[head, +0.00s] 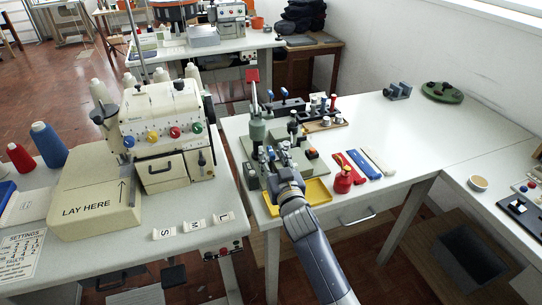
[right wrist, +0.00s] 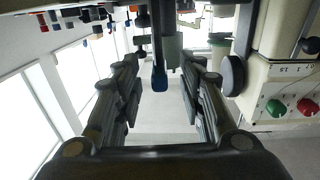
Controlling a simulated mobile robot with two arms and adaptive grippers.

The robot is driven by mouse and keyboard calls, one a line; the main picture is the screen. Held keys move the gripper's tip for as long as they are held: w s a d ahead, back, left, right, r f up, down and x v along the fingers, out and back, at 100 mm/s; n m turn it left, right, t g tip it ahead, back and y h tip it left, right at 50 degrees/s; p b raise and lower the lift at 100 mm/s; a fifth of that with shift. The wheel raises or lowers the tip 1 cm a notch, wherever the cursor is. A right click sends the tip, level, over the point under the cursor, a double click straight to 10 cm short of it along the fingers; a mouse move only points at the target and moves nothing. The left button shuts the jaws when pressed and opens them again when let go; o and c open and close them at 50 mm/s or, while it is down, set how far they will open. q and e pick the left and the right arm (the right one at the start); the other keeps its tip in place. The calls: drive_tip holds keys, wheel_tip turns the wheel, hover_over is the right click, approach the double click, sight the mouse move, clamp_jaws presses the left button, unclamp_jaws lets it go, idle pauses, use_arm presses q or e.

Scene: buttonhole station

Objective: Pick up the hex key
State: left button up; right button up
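My right gripper (head: 277,155) is at the near side of a green-based machine (head: 257,130) on the middle table, over its front part. In the right wrist view its two fingers (right wrist: 160,82) are spread apart, with open space between them. A slim dark upright piece with a blue end (right wrist: 160,78) shows between the fingers, apart from both. It may be the hex key, but I cannot tell for sure. In the head view the gripper covers this spot, and no hex key shows clearly elsewhere. My left gripper is not in view.
Red, blue and white strips (head: 363,164) lie beyond. A cream sewing machine (head: 160,125) stands on the left table. The middle table's right part is mostly clear.

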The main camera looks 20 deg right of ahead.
drive_tip(key=shift+w+r, duration=0.1)
drive_tip(key=shift+w, duration=0.95)
drive_tip(key=shift+c, duration=1.4)
clamp_jaws()
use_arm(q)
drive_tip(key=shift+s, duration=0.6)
